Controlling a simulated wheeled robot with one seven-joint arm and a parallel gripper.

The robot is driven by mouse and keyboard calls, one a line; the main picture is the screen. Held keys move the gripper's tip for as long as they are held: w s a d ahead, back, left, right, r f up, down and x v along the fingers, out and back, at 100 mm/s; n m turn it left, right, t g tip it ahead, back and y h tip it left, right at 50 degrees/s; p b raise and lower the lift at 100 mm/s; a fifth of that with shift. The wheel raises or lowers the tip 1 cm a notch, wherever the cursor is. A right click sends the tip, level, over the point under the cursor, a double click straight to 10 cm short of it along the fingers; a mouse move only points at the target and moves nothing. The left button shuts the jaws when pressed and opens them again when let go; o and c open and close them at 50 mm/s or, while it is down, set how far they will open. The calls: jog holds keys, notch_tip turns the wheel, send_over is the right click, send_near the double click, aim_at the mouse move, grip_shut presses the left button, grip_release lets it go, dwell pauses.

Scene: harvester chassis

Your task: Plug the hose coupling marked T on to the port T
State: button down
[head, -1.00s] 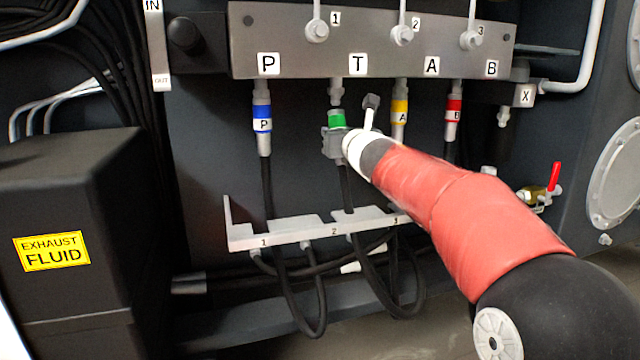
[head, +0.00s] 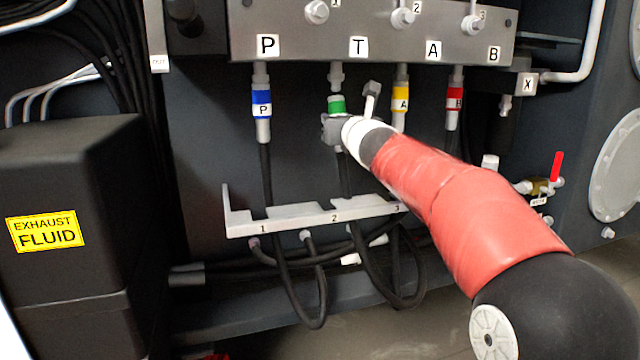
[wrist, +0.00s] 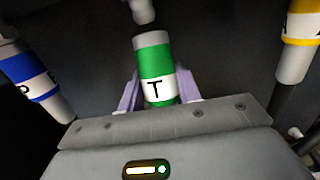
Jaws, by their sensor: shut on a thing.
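The green-banded hose coupling T (head: 336,104) is held upright by my gripper (head: 335,128), below the manifold. In the wrist view the coupling (wrist: 155,62) shows its T label, with the fingers of my gripper (wrist: 157,95) shut on either side. Port T (head: 336,76) is a grey stub under the manifold's T label. The coupling's top is just below the port, roughly in line in the head view. In the wrist view a gap shows between the coupling and the port tip (wrist: 143,11), which sits slightly left. My gripper partly hides the hose below.
The blue P coupling (head: 262,104) hangs at left; the yellow A (head: 400,103) and red B (head: 454,103) couplings hang at right, all under the manifold (head: 290,22). A numbered bracket (head: 290,226) and looped hoses (head: 312,318) lie below. A black EXHAUST FLUID box (head: 75,170) stands left.

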aim_at(338, 107)
jog(key=shift+b, duration=0.6)
jog(key=shift+w+a+f+t+y, duration=0.1)
jog(key=shift+w+a+t+y, duration=0.05)
jog(key=shift+a+t+y, duration=0.15)
jog(key=shift+w+d+t+y+b, duration=0.15)
jog(key=shift+w+t+b, duration=0.2)
jog(key=shift+t, duration=0.45)
jog(key=shift+w+a+t+y+b, duration=0.15)
jog(key=shift+w+t+b, duration=0.15)
jog(key=shift+t, duration=0.5)
jog(key=shift+r+p, duration=0.85)
jog(key=shift+r, duration=0.95)
jog(key=shift+s+d+r, duration=0.1)
jog(key=shift+s+r, duration=0.05)
jog(key=shift+r, duration=0.05)
jog(key=c, duration=0.9)
grip_release()
jog(key=shift+c, duration=0.2)
jog(key=shift+o, duration=0.2)
jog(key=shift+f, duration=0.15)
jog(key=shift+f, duration=0.1)
